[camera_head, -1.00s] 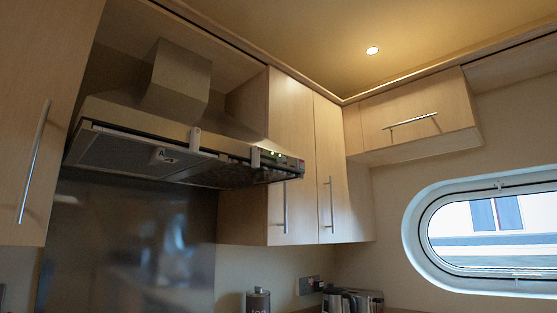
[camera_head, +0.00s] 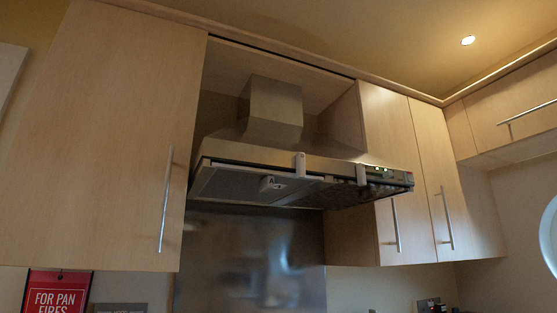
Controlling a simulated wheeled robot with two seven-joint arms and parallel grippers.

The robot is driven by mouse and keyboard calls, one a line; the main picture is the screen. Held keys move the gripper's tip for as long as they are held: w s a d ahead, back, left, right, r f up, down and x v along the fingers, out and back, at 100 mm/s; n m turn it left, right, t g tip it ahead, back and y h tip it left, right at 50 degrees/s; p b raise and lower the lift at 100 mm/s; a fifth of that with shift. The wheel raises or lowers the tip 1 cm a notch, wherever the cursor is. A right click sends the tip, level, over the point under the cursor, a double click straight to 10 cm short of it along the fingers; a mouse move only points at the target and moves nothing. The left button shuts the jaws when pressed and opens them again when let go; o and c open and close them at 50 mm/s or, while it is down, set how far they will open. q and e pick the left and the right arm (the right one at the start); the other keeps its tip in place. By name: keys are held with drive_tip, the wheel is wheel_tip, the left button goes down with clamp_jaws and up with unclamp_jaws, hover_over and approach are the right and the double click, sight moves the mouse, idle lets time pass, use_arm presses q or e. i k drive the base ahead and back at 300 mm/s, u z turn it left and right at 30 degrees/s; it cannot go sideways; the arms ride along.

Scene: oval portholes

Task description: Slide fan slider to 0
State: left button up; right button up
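The range hood (camera_head: 290,175) hangs in the middle of the head view, between wooden wall cupboards, with a metal chimney (camera_head: 272,112) above it. A control panel (camera_head: 385,173) with small green lights sits at the right end of its front edge. Two small pale upright pieces stand on the front edge, one near the middle (camera_head: 300,162) and one just left of the panel (camera_head: 361,174). The fan slider is too small to tell apart with certainty. Neither of my grippers is in view.
A tall cupboard door (camera_head: 110,140) is at the left and narrower cupboard doors (camera_head: 395,150) at the right, all closed with bar handles. A red sign (camera_head: 57,293) hangs at the lower left. The porthole (camera_head: 549,235) is at the right edge. Space beneath the hood looks clear.

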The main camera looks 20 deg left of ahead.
sight(388, 174)
drive_tip(key=z, duration=0.15)
drive_tip(key=i, duration=0.85)
drive_tip(key=u, duration=0.55)
